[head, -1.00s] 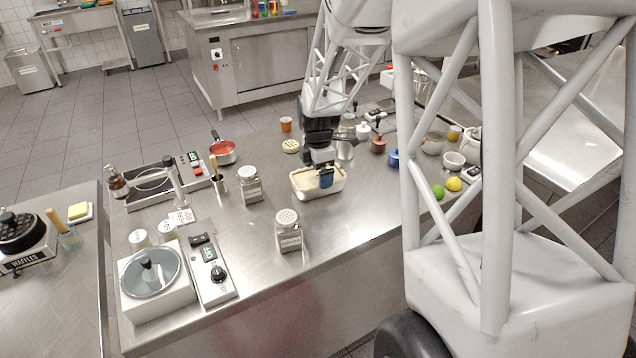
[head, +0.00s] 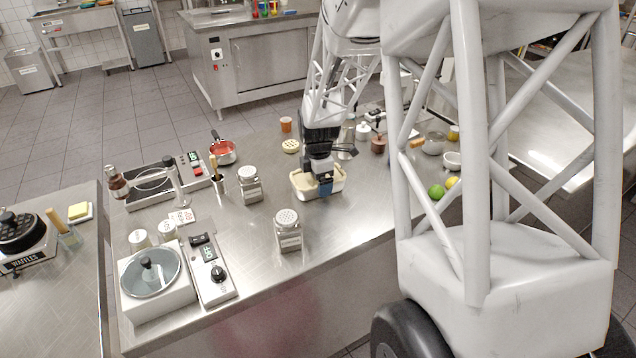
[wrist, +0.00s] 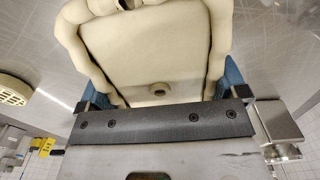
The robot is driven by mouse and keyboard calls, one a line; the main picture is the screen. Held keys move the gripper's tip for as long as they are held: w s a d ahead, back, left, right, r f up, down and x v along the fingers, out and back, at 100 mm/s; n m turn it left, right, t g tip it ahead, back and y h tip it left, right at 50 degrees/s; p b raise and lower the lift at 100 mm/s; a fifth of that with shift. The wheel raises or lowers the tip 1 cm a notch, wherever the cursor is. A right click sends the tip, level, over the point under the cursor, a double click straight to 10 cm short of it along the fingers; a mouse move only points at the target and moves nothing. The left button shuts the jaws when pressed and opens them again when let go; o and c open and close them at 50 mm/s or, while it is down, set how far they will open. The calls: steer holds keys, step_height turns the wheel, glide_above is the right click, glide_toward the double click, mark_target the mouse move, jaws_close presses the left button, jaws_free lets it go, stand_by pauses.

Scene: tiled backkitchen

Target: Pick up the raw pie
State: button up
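The raw pie (head: 301,180) is a pale cream rectangular pie with a thick crimped rim, resting on the steel counter. It fills the upper middle of the wrist view (wrist: 155,50), where a small hole shows in its top. My gripper (head: 322,186) points down over it. In the wrist view, its blue fingers (wrist: 163,88) stand wide apart at the left and right sides of the pie. One blue finger shows near the pie's front side in the head view; the other is hidden. Whether the fingers touch the rim is unclear.
A round lattice-topped item (head: 290,146) lies behind the pie. Shaker jars (head: 288,230) and (head: 250,185) stand to the left, with a red saucepan (head: 222,152) farther back. A lime (head: 436,191) lies to the right. The counter in front of the pie is clear.

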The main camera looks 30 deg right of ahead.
steer(key=c, duration=0.7)
steer(key=shift+r, duration=0.15)
steer(key=shift+r, duration=4.9)
